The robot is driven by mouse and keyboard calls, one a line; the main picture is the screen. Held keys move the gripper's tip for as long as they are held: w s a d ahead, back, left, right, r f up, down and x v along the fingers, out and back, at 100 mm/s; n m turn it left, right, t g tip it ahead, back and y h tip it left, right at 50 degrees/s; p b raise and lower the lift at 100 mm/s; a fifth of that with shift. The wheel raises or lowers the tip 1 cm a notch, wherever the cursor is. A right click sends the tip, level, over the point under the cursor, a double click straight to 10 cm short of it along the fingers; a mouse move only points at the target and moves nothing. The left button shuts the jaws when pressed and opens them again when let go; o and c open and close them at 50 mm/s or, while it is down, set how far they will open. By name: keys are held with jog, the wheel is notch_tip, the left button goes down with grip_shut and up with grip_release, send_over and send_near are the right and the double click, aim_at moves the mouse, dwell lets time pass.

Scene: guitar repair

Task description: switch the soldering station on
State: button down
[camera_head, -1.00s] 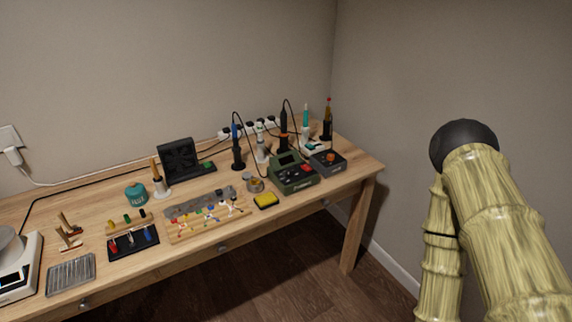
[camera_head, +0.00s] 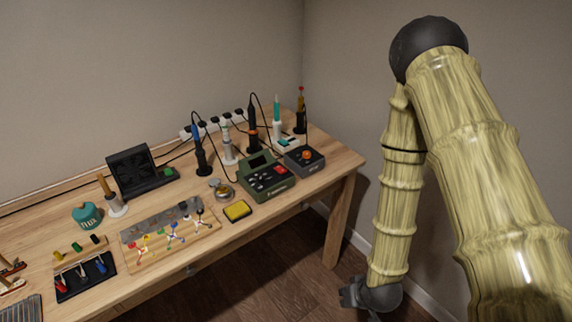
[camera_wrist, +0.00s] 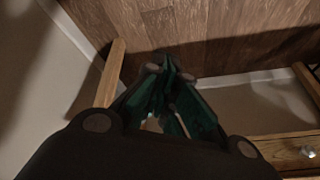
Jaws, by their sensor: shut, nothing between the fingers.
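A green box with a display and red buttons (camera_head: 266,180) stands on the right part of the workbench. It looks like the soldering station. A dark grey box with an orange knob (camera_head: 304,161) stands just right of it. Cables run from the boxes to a blue-handled iron (camera_head: 197,140) and a black-handled tool (camera_head: 252,115), both upright in stands. My gripper (camera_wrist: 166,72) is shut and empty. In the head view, my gripper (camera_head: 352,294) hangs low beside the bench's right end, below the tabletop and apart from both boxes. The switch's state is too small to tell.
A yellow sponge (camera_head: 237,211), a small round tin (camera_head: 222,190) and a wooden board of coloured parts (camera_head: 130,264) lie left of the green box. A power strip (camera_head: 212,124) runs along the wall.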

jog(key=w+a+r+n+t+y+b, duration=0.1)
jog(key=w+a+r+t, duration=0.15)
jog(key=w+r, duration=0.45)
jog(key=w+a+r+n+t+y, duration=0.1)
jog(key=w+a+r, duration=0.3)
jog(key=w, duration=0.5)
jog(key=w+a+r+n+t+y+b, duration=0.1)
jog(key=w+a+r+n+t+y, duration=0.3)
jog(key=r, duration=0.6)
jog(key=w+a+r+g, duration=0.1)
jog(key=w+a+r, duration=0.1)
jog(key=w+r, duration=0.6)
jog(key=p, duration=0.1)
send_over(283, 171)
notch_tip(283, 171, down, 2)
jog(key=shift+s+d+f, duration=0.15)
jog(key=shift+s+f, duration=0.05)
jog(key=shift+f, duration=0.5)
jog(key=shift+s+d+f, duration=0.15)
jog(key=shift+f, duration=1.1)
